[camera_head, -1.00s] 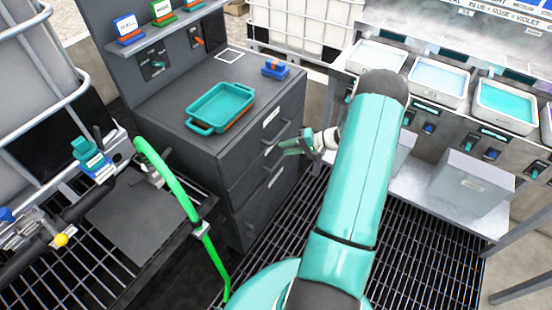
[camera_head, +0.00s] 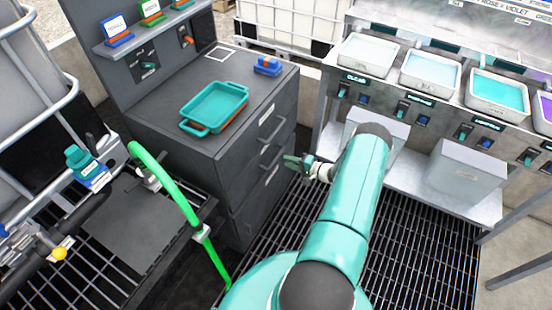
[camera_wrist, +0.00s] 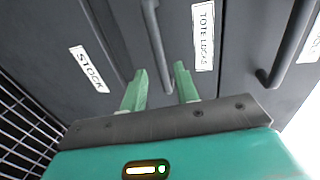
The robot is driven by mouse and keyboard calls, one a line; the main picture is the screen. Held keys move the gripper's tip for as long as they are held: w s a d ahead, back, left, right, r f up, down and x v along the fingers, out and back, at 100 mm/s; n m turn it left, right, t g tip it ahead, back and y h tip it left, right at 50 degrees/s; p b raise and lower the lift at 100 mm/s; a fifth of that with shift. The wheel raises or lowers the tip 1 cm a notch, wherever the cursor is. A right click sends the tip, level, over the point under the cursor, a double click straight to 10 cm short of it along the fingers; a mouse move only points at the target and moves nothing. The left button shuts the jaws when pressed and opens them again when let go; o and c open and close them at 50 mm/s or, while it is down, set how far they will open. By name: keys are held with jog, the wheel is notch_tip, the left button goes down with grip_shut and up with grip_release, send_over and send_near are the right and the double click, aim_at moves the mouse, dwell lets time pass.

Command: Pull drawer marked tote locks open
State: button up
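The dark grey cabinet (camera_head: 240,190) has a stack of drawers, all looking shut. In the wrist view the white label TOTE LOCKS (camera_wrist: 203,35) is on the middle drawer front, beside its dark bar handle (camera_wrist: 157,45). My gripper (camera_wrist: 160,70) is open and empty, its two green fingers apart. One end of that handle shows between the fingers; I cannot tell how deep it sits or whether it touches them. In the head view my gripper (camera_head: 292,161) is close to the cabinet's drawer front, partly hidden behind my arm.
Another drawer is labelled STOCK (camera_wrist: 88,68); a further handle (camera_wrist: 285,50) is at the right. A teal tray (camera_head: 215,105) and a small blue-orange piece (camera_head: 267,66) lie on the cabinet. A green hose (camera_head: 175,190) is left; basins (camera_head: 430,72) are right.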

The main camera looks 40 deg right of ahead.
aim_at(277, 157)
jog(key=x, duration=0.6)
jog(key=shift+w+a+f, duration=0.1)
jog(key=shift+w, duration=0.2)
grip_shut()
